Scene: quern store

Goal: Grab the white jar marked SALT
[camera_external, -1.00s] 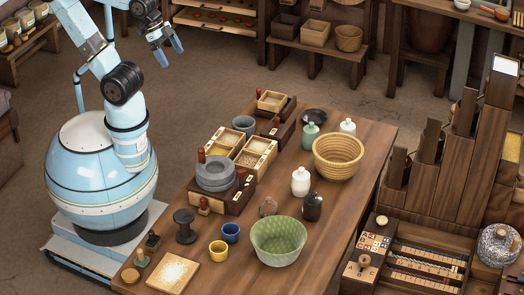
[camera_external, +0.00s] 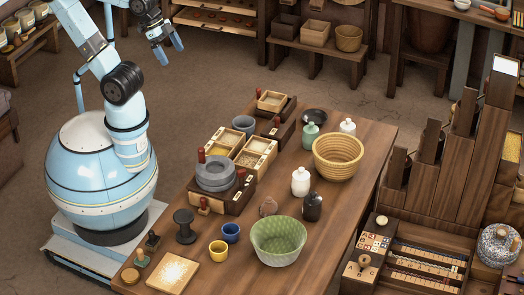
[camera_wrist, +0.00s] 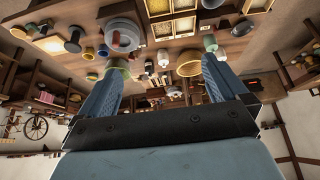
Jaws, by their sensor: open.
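Two white jars stand upright on the wooden table (camera_external: 360,190). One white jar (camera_external: 300,181) is near the middle, left of the black jar (camera_external: 312,206). The other white jar (camera_external: 347,127) is farther back, behind the woven basket (camera_external: 338,158). No lettering is legible on either, so I cannot tell which is marked SALT. My gripper (camera_external: 170,54) is open and empty, high at the upper left, well away from both jars. In the wrist view, a white jar (camera_wrist: 163,58) shows between the spread fingers of my gripper (camera_wrist: 161,76), far beyond them.
A green bowl (camera_external: 279,242) is in front of the black jar. A green jar (camera_external: 310,136) stands left of the rear white jar. The grey quern (camera_external: 215,173) and wooden grain boxes (camera_external: 255,153) line the table's left side. The table's right edge is fairly clear.

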